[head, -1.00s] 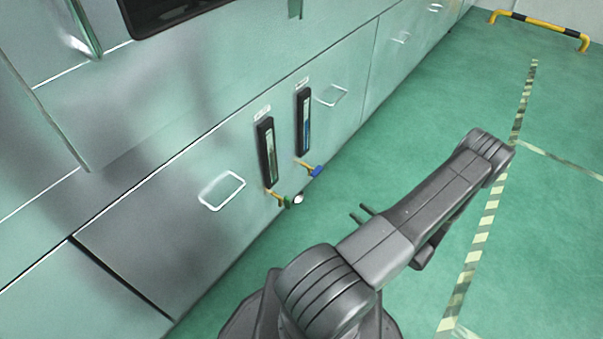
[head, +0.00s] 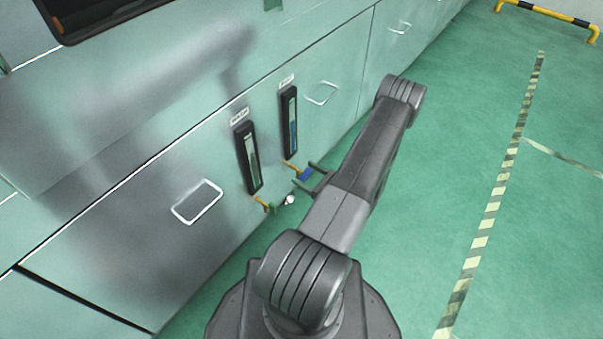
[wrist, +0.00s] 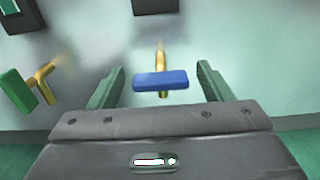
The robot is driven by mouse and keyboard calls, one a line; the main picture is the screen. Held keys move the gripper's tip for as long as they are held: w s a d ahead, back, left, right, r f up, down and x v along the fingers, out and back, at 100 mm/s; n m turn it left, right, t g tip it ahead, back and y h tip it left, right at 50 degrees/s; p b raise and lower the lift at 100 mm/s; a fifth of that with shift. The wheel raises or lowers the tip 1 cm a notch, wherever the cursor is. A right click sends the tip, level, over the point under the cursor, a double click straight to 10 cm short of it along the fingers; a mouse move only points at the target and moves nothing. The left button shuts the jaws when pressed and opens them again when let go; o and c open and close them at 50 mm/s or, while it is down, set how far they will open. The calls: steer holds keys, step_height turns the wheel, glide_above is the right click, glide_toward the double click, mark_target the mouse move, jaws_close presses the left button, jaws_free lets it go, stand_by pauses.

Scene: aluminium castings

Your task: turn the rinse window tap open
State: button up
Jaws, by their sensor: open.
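Two taps with brass bodies stick out from the pale panel, each below a dark upright sight window. The right tap has a blue handle (wrist: 160,79), which lies crosswise to its brass stem (wrist: 160,58) in the wrist view. The left tap has a green handle (wrist: 16,91). My gripper (wrist: 160,68) is open, with one finger on each side of the blue handle and a gap showing on both sides. In the head view my gripper (head: 304,174) is at the blue-handled tap and partly covers it. The window labels are too small to read surely.
The left window (head: 248,157) and right window (head: 289,122) stand above the taps. A small white round thing (head: 289,199) is beside the green-handled tap. A drawer-like handle (head: 197,201) is further left. Green floor to the right is open.

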steer(key=shift+x, duration=1.3)
steer(key=shift+c, duration=0.4)
steer(key=c, duration=0.9)
steer(key=shift+f+n+b, duration=0.1)
steer(key=shift+n+b, duration=0.2)
steer(key=shift+b, duration=0.2)
steer(key=n+b, duration=0.3)
steer(key=n, duration=0.1)
steer(key=shift+f+n+b, duration=0.15)
steer(key=shift+n+b, duration=0.15)
steer(key=shift+b, duration=0.1)
steer(key=n+b, duration=0.4)
steer(key=n, duration=0.1)
steer(key=shift+s, duration=0.1)
